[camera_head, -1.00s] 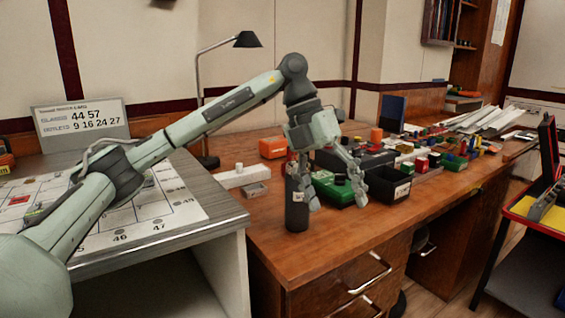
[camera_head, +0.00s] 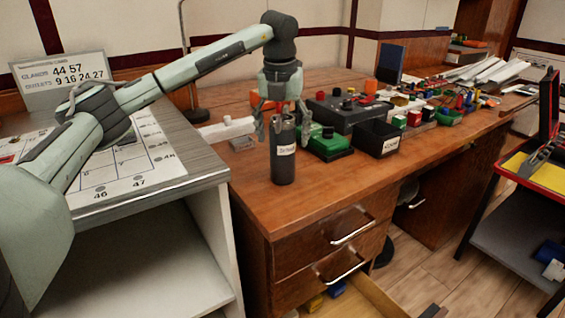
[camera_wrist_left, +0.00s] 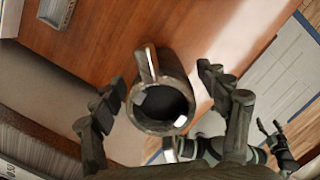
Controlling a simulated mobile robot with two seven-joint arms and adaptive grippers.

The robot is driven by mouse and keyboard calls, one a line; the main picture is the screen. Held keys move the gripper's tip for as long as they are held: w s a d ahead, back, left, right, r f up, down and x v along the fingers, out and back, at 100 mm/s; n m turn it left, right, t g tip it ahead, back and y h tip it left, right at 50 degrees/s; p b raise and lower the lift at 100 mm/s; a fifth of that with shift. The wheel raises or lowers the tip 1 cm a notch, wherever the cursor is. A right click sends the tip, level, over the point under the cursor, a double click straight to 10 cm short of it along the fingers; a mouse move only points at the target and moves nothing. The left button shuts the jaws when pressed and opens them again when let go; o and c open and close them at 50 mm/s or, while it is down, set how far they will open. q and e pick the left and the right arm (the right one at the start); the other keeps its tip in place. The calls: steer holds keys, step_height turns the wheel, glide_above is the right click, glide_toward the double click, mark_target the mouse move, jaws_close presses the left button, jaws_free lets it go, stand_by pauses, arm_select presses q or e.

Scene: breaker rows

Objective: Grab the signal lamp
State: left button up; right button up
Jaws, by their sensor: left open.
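A dark upright cylinder (camera_head: 283,160) with a white label stands near the desk's left end; I cannot read the label well enough to tell whether it is the signal lamp. My left gripper (camera_head: 281,118) points down at its top, with a finger on each side. In the left wrist view, the cylinder's open, hollow top (camera_wrist_left: 160,105) lies between the spread fingers of my left gripper (camera_wrist_left: 165,98), with gaps at both sides. No other thing is clearly a signal lamp. What looks like my right gripper (camera_wrist_left: 275,140) shows small at lower right.
A green box (camera_head: 328,146) with a black knob, a black labelled bin (camera_head: 376,140) and a grey box (camera_head: 345,112) stand close on the right. Several small coloured parts lie farther along. A white block (camera_head: 226,129) lies behind left. The desk's front is clear.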

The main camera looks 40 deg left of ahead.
arm_select(q)
steer(key=shift+f, duration=0.15)
steer(key=shift+w, duration=0.1)
jaws_close()
stand_by(0.3)
